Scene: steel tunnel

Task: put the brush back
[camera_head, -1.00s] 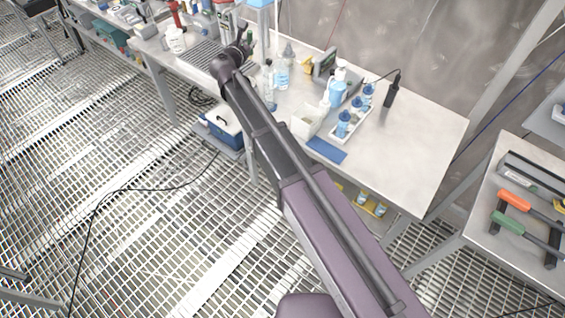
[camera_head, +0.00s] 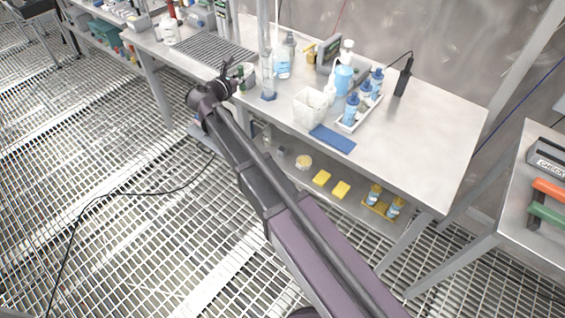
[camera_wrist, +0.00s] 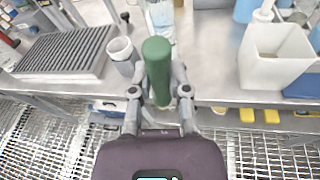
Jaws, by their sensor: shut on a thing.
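My gripper (camera_wrist: 158,98) is shut on a thick green handle, which I take to be the brush (camera_wrist: 156,66). The handle points up and toward the wrist camera; no bristles show. In the head view my gripper (camera_head: 230,82) is small and dark, near the bench's front edge, with a bit of green at its tip. A grey cup (camera_wrist: 122,50) with a pale rim stands on the bench just left of the handle in the wrist view. The cup (camera_head: 249,82) is partly hidden by my gripper in the head view.
The steel bench (camera_head: 430,130) carries a ribbed grey rack (camera_head: 215,48), a white open container (camera_head: 309,106), a tray of blue bottles (camera_head: 362,110) and a blue cloth (camera_head: 333,139). Yellow blocks (camera_head: 331,184) lie on the shelf below. The bench's right part is clear.

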